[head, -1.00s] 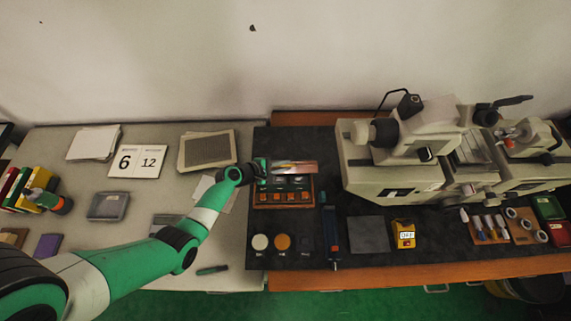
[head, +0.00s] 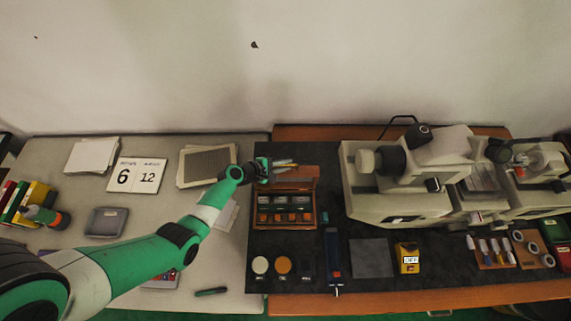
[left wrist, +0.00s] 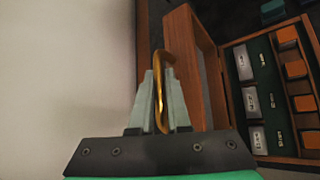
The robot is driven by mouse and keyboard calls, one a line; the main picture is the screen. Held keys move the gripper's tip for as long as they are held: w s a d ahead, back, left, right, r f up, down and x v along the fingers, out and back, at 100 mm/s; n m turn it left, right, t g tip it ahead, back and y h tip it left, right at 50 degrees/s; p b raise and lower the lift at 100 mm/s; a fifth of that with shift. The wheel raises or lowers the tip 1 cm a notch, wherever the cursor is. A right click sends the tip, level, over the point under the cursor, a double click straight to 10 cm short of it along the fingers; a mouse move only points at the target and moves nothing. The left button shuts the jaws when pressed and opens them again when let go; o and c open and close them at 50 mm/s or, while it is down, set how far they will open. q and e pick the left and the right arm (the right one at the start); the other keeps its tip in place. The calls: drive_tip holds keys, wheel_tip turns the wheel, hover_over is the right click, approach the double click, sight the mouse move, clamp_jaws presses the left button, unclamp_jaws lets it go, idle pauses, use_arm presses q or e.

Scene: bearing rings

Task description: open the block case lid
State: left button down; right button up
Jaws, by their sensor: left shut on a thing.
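The block case (head: 286,217) is a wooden box on the dark mat. It holds orange-topped blocks, and in the left wrist view its green-lined inside with blocks (left wrist: 268,92) shows at the right. Its wooden lid (head: 297,184) is raised along the back side, and its edge also shows in the left wrist view (left wrist: 198,65). My left gripper (head: 286,166) is at the top of the raised lid. In the left wrist view, its fingers (left wrist: 160,100) are shut on a brass loop handle (left wrist: 165,62) beside the lid. My right gripper is not in view.
A large grey microscope-like machine (head: 390,195) stands right of the case. A calendar (head: 137,176) and papers lie left. The wall is behind.

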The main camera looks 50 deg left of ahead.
use_arm(q)
drive_tip(key=c, duration=0.9)
unclamp_jaws()
drive_tip(key=shift+s+r, duration=0.1)
drive_tip(key=shift+s, duration=0.1)
drive_tip(key=p+v, duration=0.3)
drive_tip(key=v, duration=0.8)
drive_tip(key=shift+r+p, duration=0.15)
drive_tip(key=shift+p, duration=0.25)
drive_tip(key=shift+a, duration=0.1)
